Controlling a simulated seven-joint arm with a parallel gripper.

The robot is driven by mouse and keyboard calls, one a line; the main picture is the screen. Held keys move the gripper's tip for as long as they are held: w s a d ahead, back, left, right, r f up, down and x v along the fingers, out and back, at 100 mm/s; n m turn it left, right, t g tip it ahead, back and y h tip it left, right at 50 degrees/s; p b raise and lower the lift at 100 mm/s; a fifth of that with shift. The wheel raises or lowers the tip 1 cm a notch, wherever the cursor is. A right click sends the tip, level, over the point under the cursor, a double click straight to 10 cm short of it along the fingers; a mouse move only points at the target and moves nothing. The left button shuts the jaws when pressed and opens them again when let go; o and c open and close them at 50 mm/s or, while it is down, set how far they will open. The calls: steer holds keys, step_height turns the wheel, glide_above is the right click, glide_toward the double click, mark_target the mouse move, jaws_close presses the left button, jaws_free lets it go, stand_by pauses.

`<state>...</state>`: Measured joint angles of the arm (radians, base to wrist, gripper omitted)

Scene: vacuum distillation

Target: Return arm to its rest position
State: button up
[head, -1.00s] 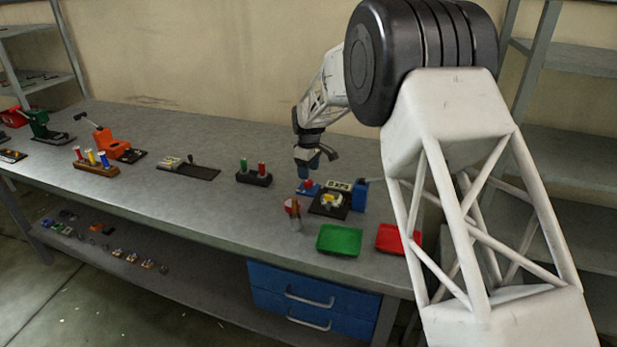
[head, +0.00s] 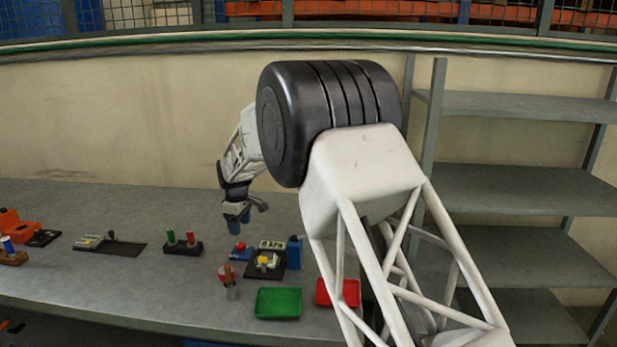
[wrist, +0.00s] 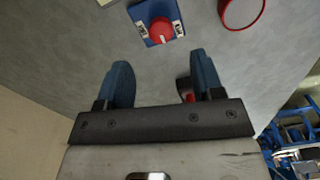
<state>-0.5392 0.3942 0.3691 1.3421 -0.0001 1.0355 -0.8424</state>
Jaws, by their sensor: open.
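A small part with red shows partly hidden behind the right finger.
Near the gripper stand a black-based device (head: 265,263), a blue block (head: 293,252) and a cup of tools (head: 229,282). A green tray (head: 278,303) and a red tray (head: 338,292) lie at the front. Grey shelves (head: 530,190) stand at the right.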

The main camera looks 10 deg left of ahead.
steer(key=s+d+r+m, duration=0.2)
steer(key=s+d+r, duration=0.4)
steer(key=d, duration=0.4)
steer(key=s+d+r+m+t, duration=0.1)
steer(key=s+d+r+m, duration=0.2)
steer(key=s+d+r, duration=0.55)
steer(key=s+d+r+m, duration=0.2)
steer(key=s+d+r, duration=0.2)
steer(key=d, duration=0.8)
steer(key=s+d+r+m+t, duration=0.1)
steer(key=s+d+m, duration=0.1)
steer(key=s+d, duration=0.5)
steer(key=s+d+m, duration=0.3)
steer(key=s+d, duration=0.2)
steer(key=s, duration=0.5)
steer(key=s+d+f+m, duration=0.2)
steer(key=s+d, duration=0.1)
steer(key=s, duration=0.5)
steer(key=s+d+f+m, duration=0.2)
steer(key=s+d+f, duration=0.1)
steer(key=s, duration=0.6)
steer(key=shift+s+d+t, duration=0.25)
steer(key=shift+d+t, duration=0.05)
steer(key=shift+d, duration=0.3)
